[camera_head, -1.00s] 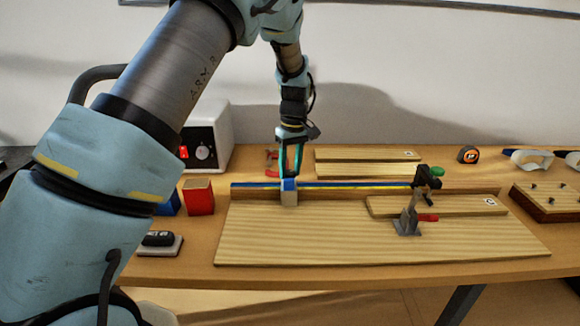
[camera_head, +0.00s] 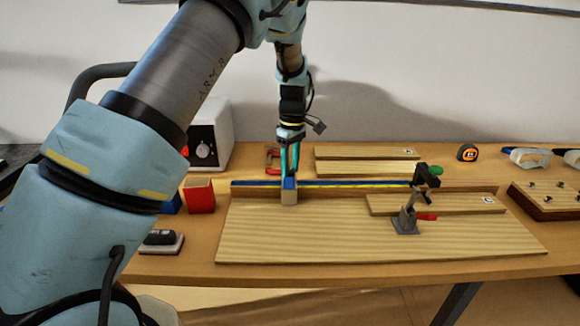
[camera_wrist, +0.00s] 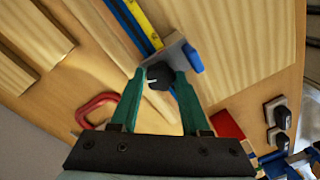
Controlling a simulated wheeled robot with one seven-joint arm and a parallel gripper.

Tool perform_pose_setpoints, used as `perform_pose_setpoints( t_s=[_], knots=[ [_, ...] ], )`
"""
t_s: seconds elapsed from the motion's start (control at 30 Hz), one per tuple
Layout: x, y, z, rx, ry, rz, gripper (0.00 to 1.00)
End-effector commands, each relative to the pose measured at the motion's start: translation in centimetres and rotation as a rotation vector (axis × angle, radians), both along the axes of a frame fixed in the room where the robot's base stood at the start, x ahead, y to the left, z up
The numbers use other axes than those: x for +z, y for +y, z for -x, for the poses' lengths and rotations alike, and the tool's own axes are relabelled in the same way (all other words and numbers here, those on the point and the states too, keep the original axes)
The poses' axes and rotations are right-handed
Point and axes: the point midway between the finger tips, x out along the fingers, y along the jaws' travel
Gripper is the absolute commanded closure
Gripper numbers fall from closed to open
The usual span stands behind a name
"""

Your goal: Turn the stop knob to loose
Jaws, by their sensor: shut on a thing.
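My gripper (camera_head: 289,176) points down at the stop (camera_head: 289,198), a grey block with a blue part on the blue rail (camera_head: 340,184). In the wrist view, the green fingers of my gripper (camera_wrist: 160,77) are shut on the black stop knob (camera_wrist: 159,74), one on each side. The knob has a short white mark, toward the lower left in that view. The stop's grey body (camera_wrist: 176,50) and its blue part (camera_wrist: 194,59) show just beyond the knob. No loose or tight label is readable. In the head view the fingers hide the knob.
A toggle clamp (camera_head: 408,220) with a red handle stands on the large board (camera_head: 300,240), right of the stop. A red box (camera_head: 199,197) stands to the left. A red clamp-like thing (camera_wrist: 97,105) lies close to the fingers. Loose planks (camera_head: 367,168) lie behind the rail.

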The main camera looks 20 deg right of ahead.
Motion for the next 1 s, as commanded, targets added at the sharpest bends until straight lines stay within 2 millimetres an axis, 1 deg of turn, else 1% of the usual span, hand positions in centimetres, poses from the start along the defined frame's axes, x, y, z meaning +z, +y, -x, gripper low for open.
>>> perform_pose_setpoints(
  t_s=[0.17, 0.2, 0.43, 0.67, 0.77, 0.87, 1.0],
  knots=[
    [0.0, -0.1, 0.1, -0.002, 0.002, 0.0, 1.0],
    [0.0, -0.1, 0.1, -0.003, 0.002, 0.0, 0.51],
    [0.0, 0.0, 0.1, -0.002, 0.001, 0.001, 0.25],
    [0.0, 0.0, 0.0, -0.002, 0.001, 0.001, 0.24],
    [0.4, -0.1, 0.0, -0.002, 0.0, 0.001, 0.24],
    [1.5, -0.2, -0.1, -0.002, -0.003, 0.003, 0.24],
    [4.1, -0.4, -0.2, -0.003, -0.003, 0.004, 0.24]
  ],
)
